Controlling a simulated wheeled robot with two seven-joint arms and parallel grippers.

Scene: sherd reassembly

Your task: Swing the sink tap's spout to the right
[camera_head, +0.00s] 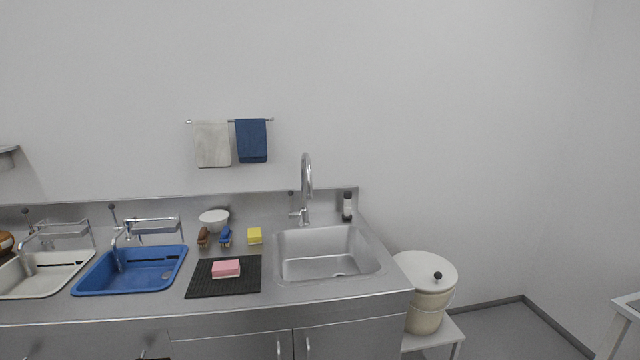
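The sink tap (306,178) stands at the back edge of the steel sink (325,262) on the right part of the counter. It is a tall chrome gooseneck with a small lever at the left of its base. Its spout arches up and appears to point forward over the sink, roughly toward me. Neither of my grippers shows in the head view.
A dark bottle (347,207) stands right of the tap. Left are a yellow sponge (254,236), brushes, a white bowl (214,217), a black mat (208,286) with a pink sponge (226,268), and a blue basin (98,288). A lidded bin (424,317) stands right.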

